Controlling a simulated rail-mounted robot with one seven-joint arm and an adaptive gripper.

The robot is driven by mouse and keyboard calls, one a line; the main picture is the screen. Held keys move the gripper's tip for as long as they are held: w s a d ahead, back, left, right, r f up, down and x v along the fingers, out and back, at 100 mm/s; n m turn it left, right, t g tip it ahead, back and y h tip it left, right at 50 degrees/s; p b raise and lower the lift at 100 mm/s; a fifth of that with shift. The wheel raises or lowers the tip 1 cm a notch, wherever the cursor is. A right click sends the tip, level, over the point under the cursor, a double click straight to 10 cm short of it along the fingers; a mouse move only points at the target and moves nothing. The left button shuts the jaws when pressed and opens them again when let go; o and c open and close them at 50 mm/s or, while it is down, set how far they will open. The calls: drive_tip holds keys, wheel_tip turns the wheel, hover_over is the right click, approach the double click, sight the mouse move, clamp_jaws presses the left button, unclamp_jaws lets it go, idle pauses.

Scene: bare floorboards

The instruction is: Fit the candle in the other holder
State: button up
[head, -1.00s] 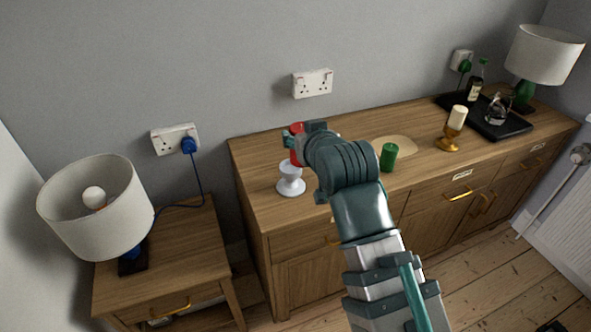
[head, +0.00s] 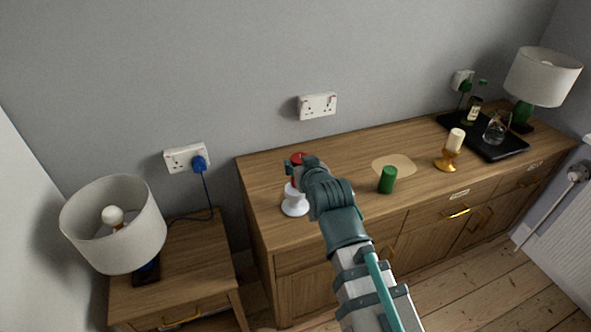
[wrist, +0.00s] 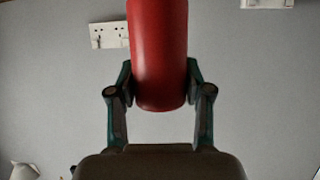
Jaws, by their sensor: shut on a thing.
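A red candle (head: 295,179) is held upright in my gripper (head: 301,168). The wrist view shows it clearly (wrist: 159,50), gripped between the two fingers (wrist: 160,82), with its upper end out of frame. The white holder (head: 295,208) stands near the left end of the sideboard. In the head view the candle lines up over the holder's cup, with its lower end close to the rim. I cannot tell whether they touch. The holder is not seen in the wrist view. A gold holder (head: 446,163) with a cream candle (head: 455,140) stands further right.
A green candle (head: 387,180) stands on the sideboard (head: 345,165), right of my gripper, near a pale mat (head: 400,163). A black tray (head: 510,147) with a bottle and a glass vessel is at the right. A lamp (head: 115,225) stands on the bedside table at the left.

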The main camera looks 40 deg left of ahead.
drive_tip(key=shift+w+a+f+p, duration=0.35)
drive_tip(key=shift+w+a+f, duration=0.35)
drive_tip(key=shift+f, duration=0.85)
drive_tip(key=shift+w+a+f+p, duration=0.3)
drive_tip(key=shift+w+a+f, duration=0.4)
drive_tip(key=shift+f, duration=0.9)
drive_tip(key=shift+w+a+f+p, duration=0.35)
drive_tip(key=shift+w+a+f, duration=0.35)
drive_tip(key=shift+f, duration=0.85)
drive_tip(key=shift+s+a, duration=0.15)
drive_tip(key=shift+f, duration=0.2)
drive_tip(key=o, duration=1.3)
drive_tip(key=shift+c, duration=0.2)
drive_tip(key=shift+r, duration=0.2)
